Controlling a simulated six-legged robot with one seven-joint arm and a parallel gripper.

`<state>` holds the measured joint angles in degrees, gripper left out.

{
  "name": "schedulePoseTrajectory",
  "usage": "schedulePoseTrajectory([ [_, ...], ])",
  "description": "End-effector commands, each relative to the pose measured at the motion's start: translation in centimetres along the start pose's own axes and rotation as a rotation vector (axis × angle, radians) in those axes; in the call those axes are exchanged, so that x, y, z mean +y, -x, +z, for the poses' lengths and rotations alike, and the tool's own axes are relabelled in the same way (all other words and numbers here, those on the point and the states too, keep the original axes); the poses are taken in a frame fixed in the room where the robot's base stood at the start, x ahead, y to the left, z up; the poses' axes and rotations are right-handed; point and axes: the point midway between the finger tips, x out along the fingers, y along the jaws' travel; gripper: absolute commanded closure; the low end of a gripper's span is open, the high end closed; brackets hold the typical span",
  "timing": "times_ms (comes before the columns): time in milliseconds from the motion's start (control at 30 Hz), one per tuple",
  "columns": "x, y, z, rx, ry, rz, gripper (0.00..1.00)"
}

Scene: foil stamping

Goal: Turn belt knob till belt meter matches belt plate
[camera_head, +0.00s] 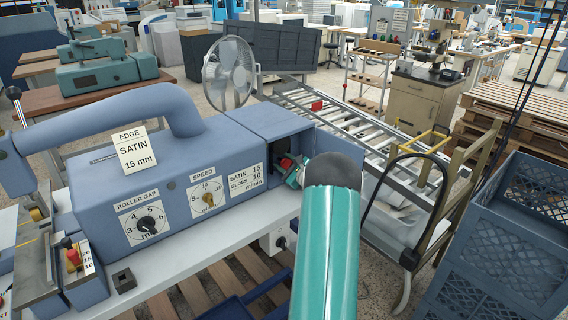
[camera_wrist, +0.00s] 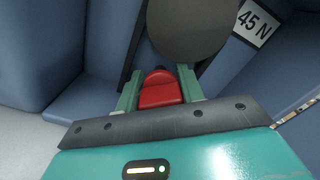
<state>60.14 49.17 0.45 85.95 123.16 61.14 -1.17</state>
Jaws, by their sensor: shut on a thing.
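The red knob (camera_wrist: 160,88) sits between the two green fingers of my gripper (camera_wrist: 160,95) in the wrist view, which are shut on it. In the head view the red knob (camera_head: 286,163) shows small inside the open bay at the right end of the blue machine, with my gripper (camera_head: 293,174) at it. A white plate reading "45 N" (camera_wrist: 255,20) is at the upper right of the wrist view. A dark round shape (camera_wrist: 188,25) stands above the knob; I cannot tell whether it is the belt meter. No meter needle or scale for the belt is readable.
The blue machine (camera_head: 180,150) carries a roller gap dial (camera_head: 146,224), a speed dial (camera_head: 208,198) and a "SATIN 15 mm" card (camera_head: 137,150). A roller conveyor (camera_head: 345,125) runs behind the bay. Blue crates (camera_head: 510,240) stand at the right.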

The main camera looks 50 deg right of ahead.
Motion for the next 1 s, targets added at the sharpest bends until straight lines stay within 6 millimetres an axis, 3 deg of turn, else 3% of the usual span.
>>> schedulePoseTrajectory([
  [233,-0.05,0.05,-0.05,0.000,-0.171,0.000,0.85],
  [533,-0.02,0.03,-0.05,0.000,-0.182,0.001,0.85],
  [567,-0.01,0.03,-0.05,0.000,-0.182,0.001,0.58],
  [667,-0.02,0.03,-0.05,0.000,-0.181,0.000,0.40],
  [1000,-0.08,0.33,-0.05,0.001,-0.181,0.000,0.40],
])
